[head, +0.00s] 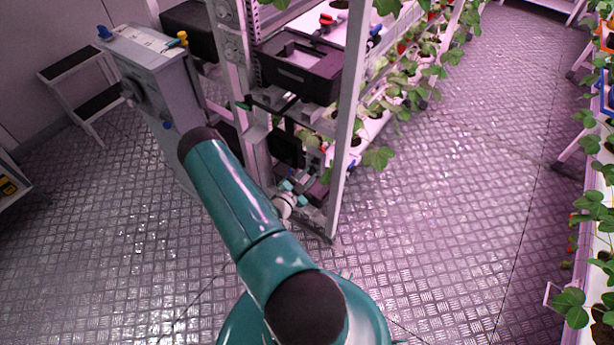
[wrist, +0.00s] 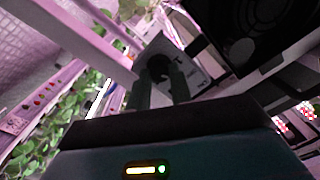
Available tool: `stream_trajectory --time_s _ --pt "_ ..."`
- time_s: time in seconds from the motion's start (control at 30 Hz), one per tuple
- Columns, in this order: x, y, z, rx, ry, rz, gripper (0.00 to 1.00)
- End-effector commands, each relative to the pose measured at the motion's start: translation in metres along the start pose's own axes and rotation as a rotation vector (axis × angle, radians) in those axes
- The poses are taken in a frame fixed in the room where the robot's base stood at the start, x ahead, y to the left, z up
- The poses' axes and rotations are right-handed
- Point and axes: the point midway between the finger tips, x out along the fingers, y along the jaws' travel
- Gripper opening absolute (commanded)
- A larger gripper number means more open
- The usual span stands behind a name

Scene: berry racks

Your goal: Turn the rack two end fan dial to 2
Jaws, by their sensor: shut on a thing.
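In the wrist view the fan dial (wrist: 158,68) is a dark round knob on a light grey plate (wrist: 190,66). My gripper (wrist: 157,82) has its two dark fingers on either side of the knob, shut on it. The fingers cover part of the dial, and I cannot read its numbers or pointer. A dark round fan (wrist: 248,28) is just to the right of the plate. In the head view my gripper (head: 296,182) is low at the end of the rack (head: 345,125), partly behind my arm. The dial cannot be made out there.
A black bin (head: 298,72) sits on the rack end above my gripper. A grey box (head: 150,55) stands left of the rack, with a step stool (head: 88,95) behind. Leafy plants (head: 378,158) line the rack. The metal floor (head: 450,200) to the right is clear.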

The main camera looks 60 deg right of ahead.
Motion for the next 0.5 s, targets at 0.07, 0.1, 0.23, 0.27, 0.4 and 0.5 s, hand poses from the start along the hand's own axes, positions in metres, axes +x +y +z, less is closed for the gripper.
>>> stream_trajectory --time_s 0.07,0.1,0.23,0.27,0.4,0.5 --pt "-0.0014 0.0006 0.0010 0.072 -0.001 0.000 0.00" --pt "-0.0015 0.0007 0.0010 0.109 0.000 0.000 0.00" --pt "-0.0016 0.0009 0.0011 0.223 0.002 0.000 0.00" --pt "-0.0016 0.0009 0.0012 0.247 0.003 0.000 0.00" --pt "-0.0017 0.0010 0.0013 0.350 0.005 0.000 0.00" --pt "-0.0018 0.0010 0.0014 0.408 0.007 0.000 0.00"
